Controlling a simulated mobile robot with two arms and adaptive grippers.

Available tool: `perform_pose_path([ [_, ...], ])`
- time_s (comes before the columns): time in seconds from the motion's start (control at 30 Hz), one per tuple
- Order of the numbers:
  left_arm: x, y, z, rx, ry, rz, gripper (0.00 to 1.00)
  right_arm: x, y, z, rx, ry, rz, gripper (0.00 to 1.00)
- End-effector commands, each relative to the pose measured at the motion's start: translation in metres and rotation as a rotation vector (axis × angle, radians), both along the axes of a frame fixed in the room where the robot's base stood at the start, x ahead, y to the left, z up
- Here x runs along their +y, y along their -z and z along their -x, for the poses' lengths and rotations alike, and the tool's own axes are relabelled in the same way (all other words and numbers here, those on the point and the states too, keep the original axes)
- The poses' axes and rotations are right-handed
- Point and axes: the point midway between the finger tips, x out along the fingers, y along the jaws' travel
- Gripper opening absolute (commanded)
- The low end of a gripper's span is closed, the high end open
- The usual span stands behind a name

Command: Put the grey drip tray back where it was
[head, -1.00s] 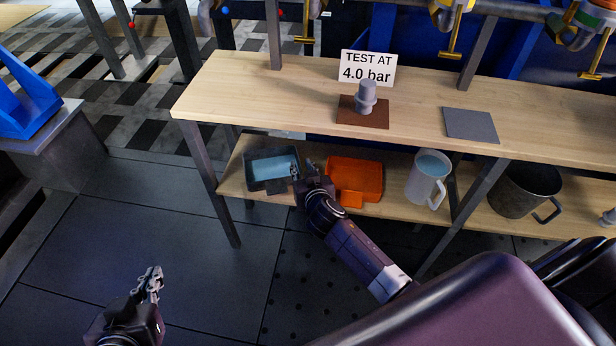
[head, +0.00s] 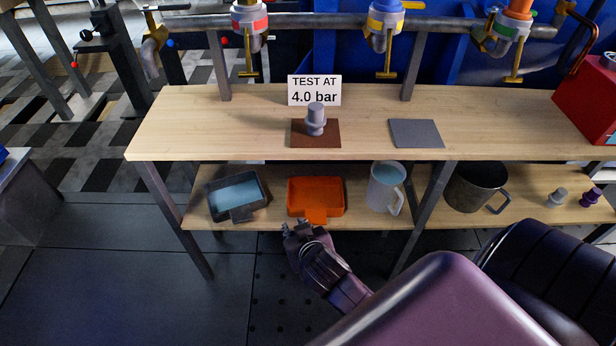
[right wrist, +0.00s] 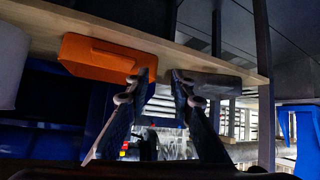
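The grey drip tray (head: 238,214), a dark box with blue liquid in it, stands on the lower shelf at its left end, turned slightly askew. It also shows in the right wrist view (right wrist: 215,82), just beyond one fingertip. My right gripper (head: 293,229) is in front of the shelf's front edge, below the orange tray and to the right of the grey one. In the right wrist view its fingers (right wrist: 160,85) are apart with nothing between them. Contact between it and either tray is not visible. My left gripper is out of view.
An orange tray (head: 316,196) stands right of the grey tray, then a white jug (head: 386,188) and a dark mug (head: 475,185). The upper shelf (head: 200,125) is close above them. A table leg (head: 180,220) stands at left. Some bare shelf lies between the trays.

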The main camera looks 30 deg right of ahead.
Motion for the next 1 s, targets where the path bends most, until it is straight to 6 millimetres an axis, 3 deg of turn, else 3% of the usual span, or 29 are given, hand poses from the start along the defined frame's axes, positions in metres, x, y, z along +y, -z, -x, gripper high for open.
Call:
perform_pose_path([
  [0.03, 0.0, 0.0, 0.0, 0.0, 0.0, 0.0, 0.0, 0.003, 0.001, 0.029, 0.084, -0.021, -0.008, 0.22],
  [0.2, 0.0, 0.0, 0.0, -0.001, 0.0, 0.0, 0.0, 0.03, -0.003, 0.118, 0.352, -0.186, -0.034, 0.22],
  [0.33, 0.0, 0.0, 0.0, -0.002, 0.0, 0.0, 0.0, 0.047, -0.012, 0.161, 0.465, -0.309, -0.048, 0.22],
  [0.47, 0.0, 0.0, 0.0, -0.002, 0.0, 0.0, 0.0, 0.053, -0.015, 0.175, 0.502, -0.357, -0.052, 0.22],
  [1.0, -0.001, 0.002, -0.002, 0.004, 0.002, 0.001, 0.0, 0.053, -0.013, 0.173, 0.506, -0.356, -0.052, 0.22],
])
